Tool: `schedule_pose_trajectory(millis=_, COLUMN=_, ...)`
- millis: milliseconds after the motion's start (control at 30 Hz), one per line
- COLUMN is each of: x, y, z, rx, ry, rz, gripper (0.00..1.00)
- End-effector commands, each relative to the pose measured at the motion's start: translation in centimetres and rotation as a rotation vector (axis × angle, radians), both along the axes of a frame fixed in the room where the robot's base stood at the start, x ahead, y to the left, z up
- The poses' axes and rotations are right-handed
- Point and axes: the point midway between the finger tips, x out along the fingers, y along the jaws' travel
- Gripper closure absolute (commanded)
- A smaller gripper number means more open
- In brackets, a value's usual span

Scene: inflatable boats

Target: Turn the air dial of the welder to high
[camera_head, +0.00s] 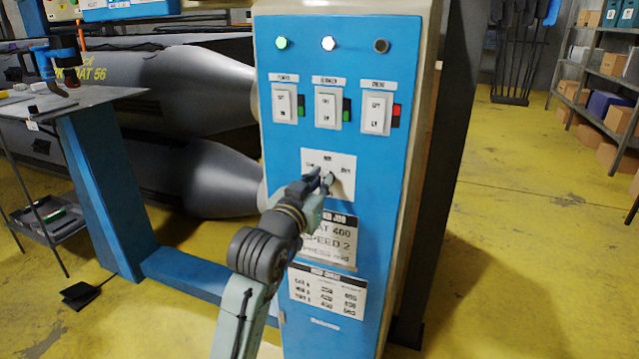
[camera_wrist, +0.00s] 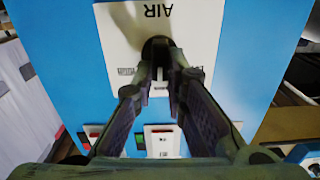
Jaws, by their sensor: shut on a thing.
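The welder (camera_head: 405,130) is a blue upright cabinet in the middle of the head view. Its air dial (camera_head: 329,177) is a dark knob on a white plate (camera_head: 343,160) below the rocker switches. In the wrist view the plate (camera_wrist: 195,22) reads AIR, upside down, with smaller marks at both sides. The dial (camera_wrist: 157,46) is partly hidden behind my fingers there. My gripper (camera_wrist: 160,75) is shut on the dial, with both fingertips against it. It also shows in the head view (camera_head: 323,180). I cannot tell where the dial points.
Three rocker switches (camera_head: 328,107) and three lamps, the left one green, sit above the dial. Printed cards (camera_head: 328,290) are below it. A workbench (camera_head: 75,98) and grey inflatable boats (camera_head: 200,90) stand at left. Shelves (camera_head: 605,85) stand at right, with open yellow floor between.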

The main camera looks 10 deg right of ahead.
Motion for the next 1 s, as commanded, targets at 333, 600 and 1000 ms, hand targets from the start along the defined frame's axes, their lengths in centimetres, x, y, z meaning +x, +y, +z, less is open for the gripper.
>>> schedule_pose_trajectory(millis=333, x=-0.14, y=-0.25, z=-0.38, rx=0.191, ry=-0.121, rz=-0.001, gripper=1.0)
schedule_pose_trajectory(millis=600, x=-0.27, y=-0.45, z=-0.5, rx=0.41, ry=-0.256, rz=-0.001, gripper=1.0)
schedule_pose_trajectory(millis=1000, x=-0.42, y=-0.65, z=-0.65, rx=0.699, ry=-0.436, rz=0.0, gripper=1.0)
